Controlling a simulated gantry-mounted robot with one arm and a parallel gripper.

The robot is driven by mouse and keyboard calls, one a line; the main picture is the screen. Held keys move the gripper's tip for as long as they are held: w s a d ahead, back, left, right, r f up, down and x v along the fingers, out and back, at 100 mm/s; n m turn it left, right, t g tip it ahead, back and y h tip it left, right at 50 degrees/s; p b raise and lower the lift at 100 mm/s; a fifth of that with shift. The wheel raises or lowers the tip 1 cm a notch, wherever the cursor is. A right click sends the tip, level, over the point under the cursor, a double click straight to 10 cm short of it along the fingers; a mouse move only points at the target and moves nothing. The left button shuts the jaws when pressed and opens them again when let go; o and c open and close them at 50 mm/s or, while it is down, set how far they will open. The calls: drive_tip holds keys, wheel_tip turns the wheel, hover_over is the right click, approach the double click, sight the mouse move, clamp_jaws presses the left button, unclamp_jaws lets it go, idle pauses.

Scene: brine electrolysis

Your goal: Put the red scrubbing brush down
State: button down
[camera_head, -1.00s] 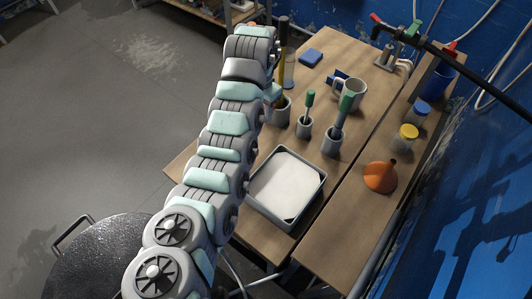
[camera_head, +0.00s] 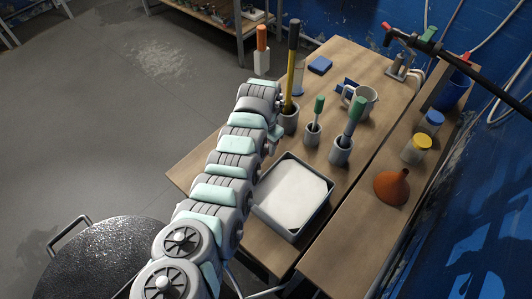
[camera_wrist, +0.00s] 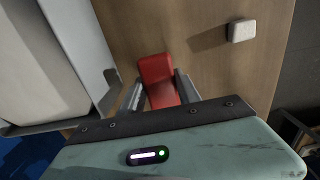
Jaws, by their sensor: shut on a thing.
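The red scrubbing brush (camera_wrist: 156,72) shows in the wrist view as a rounded red block between my fingers. My gripper (camera_wrist: 159,92) is shut on it, with one grey finger on each side. Brown wood lies beneath the brush; I cannot tell whether the brush touches it. Any bristles are hidden. In the head view, my arm covers the gripper and the brush, over the near left part of the wooden table (camera_head: 205,163).
In the wrist view, a tray (camera_wrist: 88,45) is close on the left and a small whitish block (camera_wrist: 241,30) stands at upper right, with bare wood between. The head view shows the tray (camera_head: 291,236), several tool holders (camera_head: 341,151), a mug (camera_head: 366,101) and an orange funnel (camera_head: 391,186).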

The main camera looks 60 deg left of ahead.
drive_tip(key=shift+f+b, duration=0.55)
drive_tip(key=shift+f, duration=1.4)
drive_tip(key=shift+f, duration=0.15)
drive_tip(key=c, duration=0.9)
unclamp_jaws()
drive_tip(key=shift+o, duration=0.2)
wheel_tip(320, 180, up, 12)
drive_tip(key=shift+d+r+p, duration=0.1)
drive_tip(key=shift+r+p, duration=0.05)
drive_tip(key=shift+p, duration=0.65)
